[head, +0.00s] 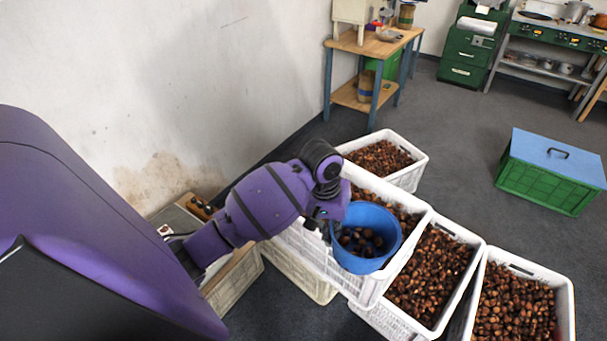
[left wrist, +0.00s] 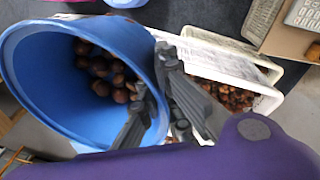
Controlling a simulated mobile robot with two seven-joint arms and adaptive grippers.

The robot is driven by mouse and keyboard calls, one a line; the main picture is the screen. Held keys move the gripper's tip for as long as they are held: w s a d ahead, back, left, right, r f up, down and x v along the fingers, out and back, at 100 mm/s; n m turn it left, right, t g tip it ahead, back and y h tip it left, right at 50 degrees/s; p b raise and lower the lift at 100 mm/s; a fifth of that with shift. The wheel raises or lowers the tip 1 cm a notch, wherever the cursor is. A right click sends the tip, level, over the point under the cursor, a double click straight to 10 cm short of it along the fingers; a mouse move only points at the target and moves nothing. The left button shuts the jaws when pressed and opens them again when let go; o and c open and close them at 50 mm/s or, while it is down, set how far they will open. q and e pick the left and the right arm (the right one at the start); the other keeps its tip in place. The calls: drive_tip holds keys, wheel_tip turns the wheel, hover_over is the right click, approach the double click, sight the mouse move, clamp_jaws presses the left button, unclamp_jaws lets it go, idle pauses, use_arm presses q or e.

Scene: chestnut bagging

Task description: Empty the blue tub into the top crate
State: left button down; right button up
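The blue tub (head: 366,262) holds several chestnuts in its bottom. It is over the top crate (head: 318,264), a white crate stacked above others, and hides part of its inside. Chestnuts show in the crate behind the tub. My left gripper (head: 326,222) is shut on the tub's rim at its left side. In the left wrist view the gripper (left wrist: 160,105) has one finger inside the tub (left wrist: 35,55) and one outside its wall. The tub is close to upright in the head view, its chestnuts still inside. My right gripper is not in view.
White crates full of chestnuts stand beside the stack, one behind (head: 415,178) and others to the right (head: 470,275) (head: 565,300). A green crate with a blue lid (head: 556,157) stands at the far right. A wooden table (head: 378,47) is by the wall. Grey floor lies open between.

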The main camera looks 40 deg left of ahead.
use_arm(q)
drive_tip(key=shift+w+a+f+n+t+y+b, duration=0.2)
drive_tip(key=shift+w+a+f+n+y+b, duration=0.5)
drive_tip(key=shift+w+a+f+n, duration=1.95)
drive_tip(key=shift+w+a+f+n+t+y+b, duration=0.2)
drive_tip(key=shift+w+a+n+y+b, duration=0.7)
drive_tip(key=shift+w+a, duration=3.65)
drive_tip(key=shift+w+a+f+n+t+y+b, duration=0.35)
drive_tip(key=shift+w+a+f+n, duration=1.4)
drive_tip(key=shift+a, duration=3.2)
drive_tip(key=d+f+m+t+y+b, duration=0.1)
drive_tip(key=d+t+y+b, duration=0.4)
drive_tip(key=y+b, duration=1.3)
drive_tip(key=shift+s+d+f+m+t+b, duration=0.3)
drive_tip(key=shift+d+m+b, duration=0.35)
drive_tip(key=shift+b, duration=2.4)
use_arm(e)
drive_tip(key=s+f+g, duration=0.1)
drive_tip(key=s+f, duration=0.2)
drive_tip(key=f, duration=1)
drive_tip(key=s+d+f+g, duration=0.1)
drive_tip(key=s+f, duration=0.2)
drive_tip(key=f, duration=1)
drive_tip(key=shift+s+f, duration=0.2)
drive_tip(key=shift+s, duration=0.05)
